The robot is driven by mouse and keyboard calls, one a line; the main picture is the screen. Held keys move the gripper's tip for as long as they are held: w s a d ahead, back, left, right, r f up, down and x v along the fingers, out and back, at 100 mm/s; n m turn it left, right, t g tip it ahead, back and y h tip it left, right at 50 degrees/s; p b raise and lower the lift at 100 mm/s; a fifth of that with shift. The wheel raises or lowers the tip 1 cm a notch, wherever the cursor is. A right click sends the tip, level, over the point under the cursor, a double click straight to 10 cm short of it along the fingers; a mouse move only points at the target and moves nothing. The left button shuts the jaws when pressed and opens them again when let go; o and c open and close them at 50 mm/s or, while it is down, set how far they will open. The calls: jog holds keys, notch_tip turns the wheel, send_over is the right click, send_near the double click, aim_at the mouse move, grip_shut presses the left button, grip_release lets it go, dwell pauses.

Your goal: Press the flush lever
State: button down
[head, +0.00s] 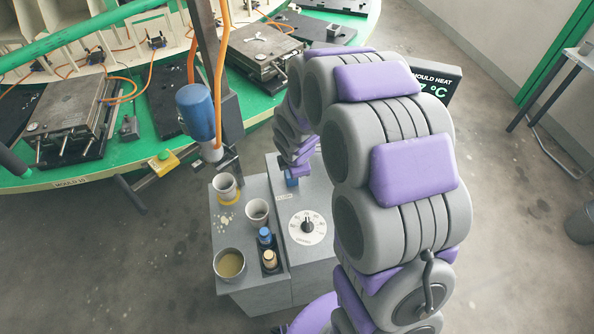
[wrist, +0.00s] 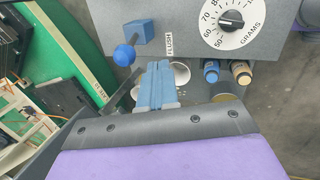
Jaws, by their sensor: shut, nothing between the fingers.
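The flush lever shows in the wrist view as a blue ball knob (wrist: 124,55) beside a blue block (wrist: 139,31), left of the FLUSH label (wrist: 169,44) on the grey dispenser face (wrist: 270,42). My gripper (wrist: 158,66) has its blue fingers shut together and empty. In the picture they lie right of and below the knob, with a gap between. In the head view my arm covers most of the lever area. A small blue patch shows below my wrist there, and I cannot tell whether it is lever or finger.
A dial (head: 307,228) marked GRAMS sits on the dispenser. Cups (head: 257,211), a bowl of tan liquid (head: 229,264) and small bottles (head: 265,236) stand on the grey side shelf. A blue-bodied mixer (head: 197,112) and the green carousel (head: 130,150) are to the left.

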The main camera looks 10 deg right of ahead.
jog(key=s+v, duration=0.1)
jog(key=v, duration=0.6)
jog(key=shift+s+a+p, duration=0.2)
jog(key=shift+p, duration=0.2)
jog(key=shift+a, duration=0.15)
jog(key=s+r+m+g+b, duration=0.1)
jog(key=s+r+m+g, duration=0.1)
jog(key=s+m, duration=0.7)
jog(key=s+d+r+m+g+b, duration=0.1)
jog(key=s+r+m, duration=0.4)
jog(key=s, duration=1.6)
jog(key=m+g+b, duration=0.1)
jog(key=m+g, duration=0.1)
jog(key=m, duration=0.2)
jog(key=shift+s+d+m+y, duration=0.3)
jog(key=shift+s+m, duration=0.1)
dwell(0.4)
